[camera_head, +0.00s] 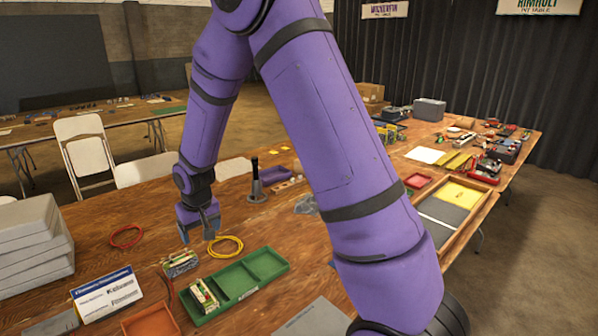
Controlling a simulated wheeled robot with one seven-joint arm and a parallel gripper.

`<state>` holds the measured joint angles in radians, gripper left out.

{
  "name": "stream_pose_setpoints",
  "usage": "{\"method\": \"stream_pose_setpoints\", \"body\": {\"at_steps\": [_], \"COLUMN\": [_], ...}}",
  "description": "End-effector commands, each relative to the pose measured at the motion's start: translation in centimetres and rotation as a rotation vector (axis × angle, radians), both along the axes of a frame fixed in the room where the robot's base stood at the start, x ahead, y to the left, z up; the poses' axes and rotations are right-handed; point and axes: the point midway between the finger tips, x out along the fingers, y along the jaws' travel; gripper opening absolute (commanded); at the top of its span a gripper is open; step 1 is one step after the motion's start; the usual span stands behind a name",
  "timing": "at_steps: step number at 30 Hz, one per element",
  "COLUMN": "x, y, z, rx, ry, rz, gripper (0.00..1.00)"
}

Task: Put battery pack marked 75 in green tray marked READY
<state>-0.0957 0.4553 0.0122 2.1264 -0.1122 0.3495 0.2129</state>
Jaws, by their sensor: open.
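A long green tray (267,262) with compartments lies on the wooden table; a small pale label on its front side is too small to read. One battery pack (205,296) sits at the tray's left end. Another battery pack (180,264) lies on the table just behind and left of the tray. No number is readable on either pack, so I cannot tell which is marked 75. My gripper (198,236) points down, open and empty, slightly behind and above the pack on the table, apart from it.
A yellow cable coil (225,246) lies right of my gripper, and a red cable loop (126,237) to its left. A white sign (107,293), an orange tray (150,322) and stacked grey cases (32,245) stand at left. A black-handled tool (256,182) stands upright behind.

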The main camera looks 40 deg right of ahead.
Motion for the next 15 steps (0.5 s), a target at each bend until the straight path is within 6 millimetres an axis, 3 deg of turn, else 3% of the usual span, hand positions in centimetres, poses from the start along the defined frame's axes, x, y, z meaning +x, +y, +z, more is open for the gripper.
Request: {"method": "stream_pose_setpoints", "body": {"at_steps": [1, 6, 15], "x": [-0.6, -2.9, -8.2], "y": [-0.3, -1.1, -2.4], "z": [1.8, 6.9, 14.6], "rx": [-0.001, -0.002, -0.004], "ry": [-0.013, -0.040, -0.086], "rz": [-0.002, -0.004, -0.007], "gripper": [0.79, 0.79, 0.79]}}
